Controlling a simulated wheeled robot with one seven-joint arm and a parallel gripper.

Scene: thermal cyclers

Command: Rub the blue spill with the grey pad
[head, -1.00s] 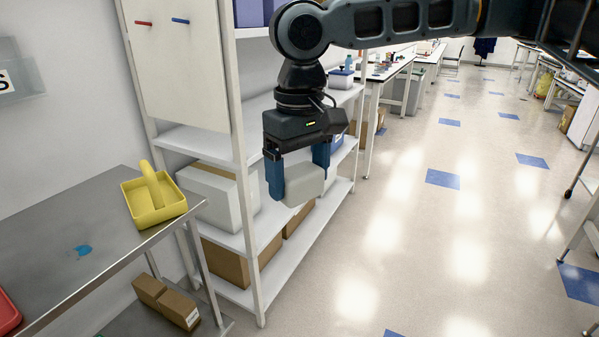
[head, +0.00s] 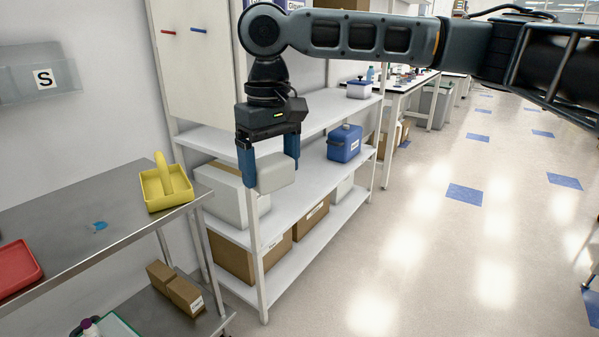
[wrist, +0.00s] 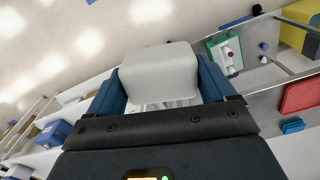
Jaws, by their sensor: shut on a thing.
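My gripper (head: 268,172) is shut on the grey pad (head: 276,174), a pale block between its two blue fingers. The pad also shows in the wrist view (wrist: 158,75). The gripper hangs in the air in front of the white shelving, to the right of the metal table. The blue spill (head: 99,226) is a small patch on the metal table top (head: 60,243), left of my gripper. It also shows in the wrist view (wrist: 292,126), near the right edge. The pad is apart from the spill and the table.
A yellow caddy (head: 166,190) stands at the table's right end, between spill and gripper. A red tray (head: 18,268) lies at the table's left. White shelving (head: 262,262) with boxes stands behind. Cardboard boxes (head: 175,287) sit on the table's lower shelf. Floor at the right is clear.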

